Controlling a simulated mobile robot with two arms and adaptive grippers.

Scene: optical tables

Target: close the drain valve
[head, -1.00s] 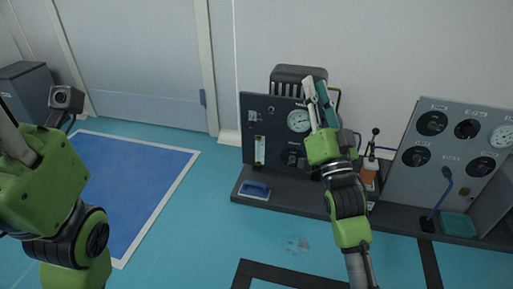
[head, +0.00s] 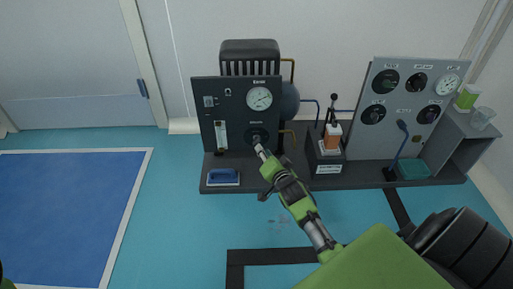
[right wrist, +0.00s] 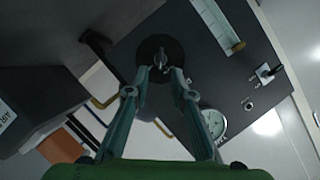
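A round black valve knob (head: 256,134) sits low on the dark instrument panel (head: 207,120); its label is too small to read. My right gripper (head: 259,151) is just in front of this knob. In the right wrist view the knob shows as a black disc (right wrist: 153,45) with a small light grey handle (right wrist: 162,58). The two fingertips of my right gripper (right wrist: 161,71) are apart, one on each side of the handle's near end. I cannot tell whether they touch it. My left gripper is out of view.
Above the knob is a round gauge (head: 259,98), with a sight tube (head: 221,135) to the left. A small stand with an orange block (head: 332,137) and a grey gauge panel (head: 388,140) stand to the right. A blue sponge-like block (head: 223,176) lies on the base.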

